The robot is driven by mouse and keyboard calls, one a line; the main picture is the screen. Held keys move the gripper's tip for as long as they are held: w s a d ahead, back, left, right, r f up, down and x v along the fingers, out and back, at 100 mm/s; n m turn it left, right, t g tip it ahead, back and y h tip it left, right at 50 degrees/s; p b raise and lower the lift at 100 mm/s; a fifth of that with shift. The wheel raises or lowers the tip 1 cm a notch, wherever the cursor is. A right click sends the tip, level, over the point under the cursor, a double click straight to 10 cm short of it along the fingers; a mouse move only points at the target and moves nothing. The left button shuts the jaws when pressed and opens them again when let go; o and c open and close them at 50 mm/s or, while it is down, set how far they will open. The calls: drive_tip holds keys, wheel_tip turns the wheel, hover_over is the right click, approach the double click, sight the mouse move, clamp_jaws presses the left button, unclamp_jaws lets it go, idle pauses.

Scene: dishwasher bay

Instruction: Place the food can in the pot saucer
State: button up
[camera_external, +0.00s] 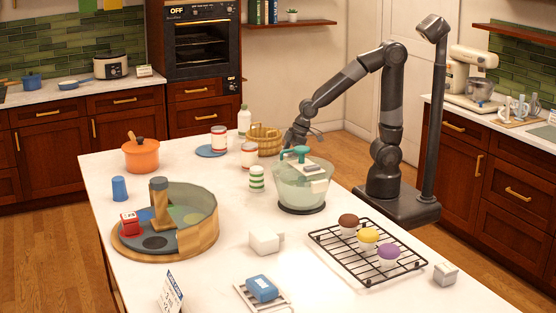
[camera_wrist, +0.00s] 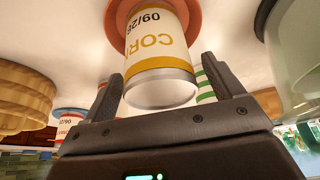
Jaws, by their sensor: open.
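A food can (camera_wrist: 160,55) with a yellow and white "CORN" label fills the middle of the wrist view, which shows the scene inverted. Its base is on a round terracotta pot saucer (camera_wrist: 117,12). It appears to be the can (camera_external: 249,155) by the basket in the outside view, where the saucer is hard to make out. My gripper (camera_wrist: 163,85) is open, with a finger on each side of the can's near end in the picture; I cannot tell whether they touch it. In the outside view my gripper (camera_external: 297,138) is above the table, right of the can.
Another can (camera_external: 218,138) stands on a blue saucer (camera_external: 203,152). A wooden basket (camera_external: 265,137), a green-striped jar (camera_external: 257,179) and a clear bowl (camera_external: 310,187) are close to my gripper. An orange pot (camera_external: 141,155) stands left. The table front-left is crowded.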

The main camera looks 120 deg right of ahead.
drive_tip(key=d+v, duration=0.1)
drive_tip(key=v, duration=1.1)
drive_tip(key=s+a+n+t, duration=0.1)
drive_tip(key=s+a+n, duration=0.1)
drive_tip(key=s+a, duration=0.8)
drive_tip(key=a, duration=0.3)
drive_tip(key=shift+s+y, duration=0.25)
drive_tip(key=shift+y, duration=0.15)
